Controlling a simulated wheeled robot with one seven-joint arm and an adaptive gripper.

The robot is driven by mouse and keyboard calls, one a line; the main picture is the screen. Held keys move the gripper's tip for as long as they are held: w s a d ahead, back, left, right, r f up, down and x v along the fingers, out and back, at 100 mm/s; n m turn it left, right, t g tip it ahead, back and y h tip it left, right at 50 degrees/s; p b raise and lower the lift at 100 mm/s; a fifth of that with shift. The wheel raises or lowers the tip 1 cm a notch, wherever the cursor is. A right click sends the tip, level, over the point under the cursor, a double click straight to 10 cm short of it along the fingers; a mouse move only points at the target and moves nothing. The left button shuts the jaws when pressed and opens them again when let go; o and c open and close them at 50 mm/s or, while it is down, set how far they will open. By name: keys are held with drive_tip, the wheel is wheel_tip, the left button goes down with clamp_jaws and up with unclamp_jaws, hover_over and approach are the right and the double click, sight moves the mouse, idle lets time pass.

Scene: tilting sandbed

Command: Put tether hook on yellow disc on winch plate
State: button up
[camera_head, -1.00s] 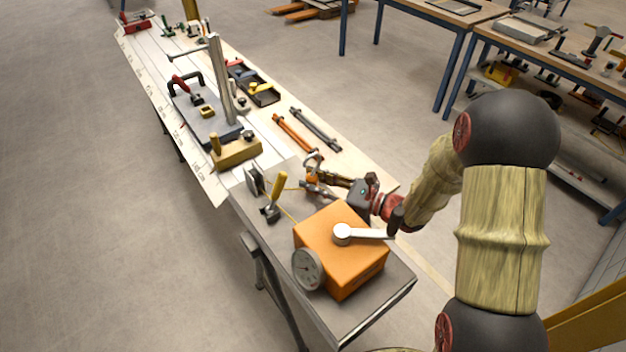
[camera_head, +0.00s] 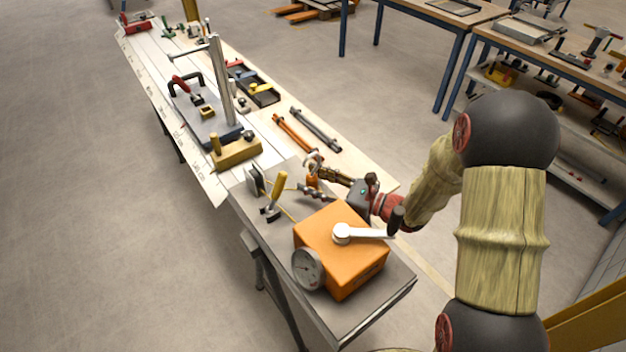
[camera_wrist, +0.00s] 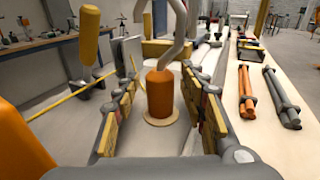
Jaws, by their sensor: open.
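The tether hook (camera_wrist: 160,95) stands upright, an orange barrel with a pale curved hook on top; its orange barrel also shows in the head view (camera_head: 313,180). In the wrist view its base appears to rest on the pale yellow disc (camera_wrist: 149,121), whose rim shows around it. The disc lies on the grey winch plate (camera_head: 378,306). My gripper (camera_head: 312,182) is open, with one finger on each side of the barrel. In the wrist view, gaps show between the barrel and both fingers. The disc is hard to make out in the head view.
The orange winch box (camera_head: 335,245) with its crank and gauge stands close to my wrist. A yellow-handled lever (camera_head: 277,190) is left of my gripper. A yellow line (camera_wrist: 62,98) runs to the left. Orange and grey bars (camera_head: 295,134) lie beyond on the bench.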

drive_tip(key=p+v, duration=0.3)
drive_tip(key=v, duration=0.9)
drive_tip(key=shift+r+p, duration=0.25)
drive_tip(key=shift+p, duration=0.05)
